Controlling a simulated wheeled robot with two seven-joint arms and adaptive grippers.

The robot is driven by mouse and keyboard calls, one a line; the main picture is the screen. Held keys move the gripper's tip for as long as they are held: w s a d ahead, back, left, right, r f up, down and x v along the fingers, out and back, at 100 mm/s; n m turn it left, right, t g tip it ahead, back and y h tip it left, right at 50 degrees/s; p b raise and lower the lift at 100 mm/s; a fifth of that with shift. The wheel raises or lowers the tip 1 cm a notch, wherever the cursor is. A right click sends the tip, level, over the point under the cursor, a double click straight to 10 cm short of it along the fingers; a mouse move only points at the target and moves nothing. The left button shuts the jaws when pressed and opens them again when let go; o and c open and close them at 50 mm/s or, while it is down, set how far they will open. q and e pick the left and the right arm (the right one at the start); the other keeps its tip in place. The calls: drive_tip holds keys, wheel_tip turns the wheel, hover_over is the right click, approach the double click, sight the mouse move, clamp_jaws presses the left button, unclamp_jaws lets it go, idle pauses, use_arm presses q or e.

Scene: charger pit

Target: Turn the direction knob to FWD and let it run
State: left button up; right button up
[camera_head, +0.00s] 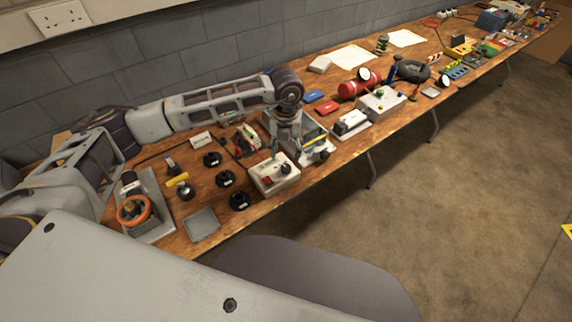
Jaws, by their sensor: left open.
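A small pale control box (262,187) sits near the front edge of the wooden bench. A dark round knob (286,169) shows on its top, with a red part beside it to the left. The labels and the knob's pointer are too small to read. My left arm reaches in from the left, and its gripper (287,151) points down just behind and above the box. It is open, with nothing seen between its fingers. I cannot tell whether a finger touches the knob. My right gripper is not in view.
Left of the box are several black round pieces (225,178), a grey flat tray (202,225) and a stand with an orange ring (133,210). To the right are a white device (350,123), another box with knobs (381,104) and a red cylinder (354,87). The wall runs behind.

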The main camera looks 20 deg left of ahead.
sight(286, 167)
use_arm(q)
wheel_tip(286, 167, down, 7)
drive_tip(key=shift+r, duration=0.2)
drive_tip(key=shift+f, duration=0.75)
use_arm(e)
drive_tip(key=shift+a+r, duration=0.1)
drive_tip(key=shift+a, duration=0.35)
use_arm(q)
drive_tip(key=shift+c, duration=0.4)
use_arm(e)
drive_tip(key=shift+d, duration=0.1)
use_arm(q)
drive_tip(key=c, duration=1)
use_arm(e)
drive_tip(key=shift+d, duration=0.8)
